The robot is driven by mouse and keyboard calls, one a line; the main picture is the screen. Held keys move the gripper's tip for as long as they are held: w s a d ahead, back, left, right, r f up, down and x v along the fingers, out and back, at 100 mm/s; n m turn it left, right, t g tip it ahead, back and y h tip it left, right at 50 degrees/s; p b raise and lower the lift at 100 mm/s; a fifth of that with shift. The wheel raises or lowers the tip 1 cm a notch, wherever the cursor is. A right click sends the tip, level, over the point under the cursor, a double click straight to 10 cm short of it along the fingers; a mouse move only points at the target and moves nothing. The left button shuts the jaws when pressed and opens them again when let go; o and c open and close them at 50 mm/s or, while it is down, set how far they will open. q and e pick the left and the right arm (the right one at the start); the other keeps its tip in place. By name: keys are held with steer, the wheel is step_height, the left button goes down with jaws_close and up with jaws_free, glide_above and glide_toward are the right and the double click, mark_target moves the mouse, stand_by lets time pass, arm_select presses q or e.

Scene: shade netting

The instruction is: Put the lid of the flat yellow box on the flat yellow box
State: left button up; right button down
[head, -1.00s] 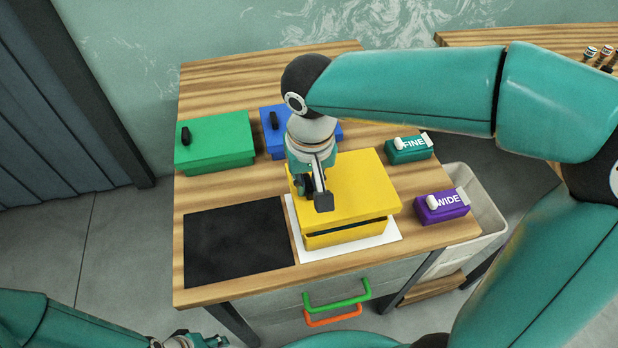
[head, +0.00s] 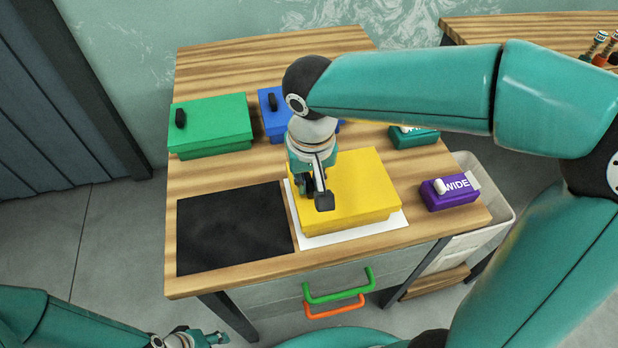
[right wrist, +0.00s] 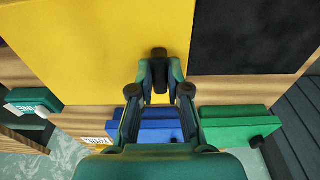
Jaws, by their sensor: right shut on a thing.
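The yellow lid (head: 355,182) lies level on the flat yellow box (head: 350,224), whose front wall shows only as a narrow band below it. No dark gap shows between them at the front. My right gripper (head: 318,200) is above the lid's left part and is shut on the lid, at a dark handle mostly hidden by the fingers.
The box stands on a white sheet (head: 398,225). A black mat (head: 235,228) lies to its left. A green box (head: 210,125) and a blue box (head: 272,112) stand behind. A purple WIDE block (head: 450,192) and a teal block (head: 413,138) are at the right.

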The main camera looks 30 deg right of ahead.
steer(key=shift+f, duration=0.25)
stand_by(0.5)
stand_by(0.3)
steer(key=c, duration=1.1)
jaws_free()
steer(key=shift+o, duration=0.2)
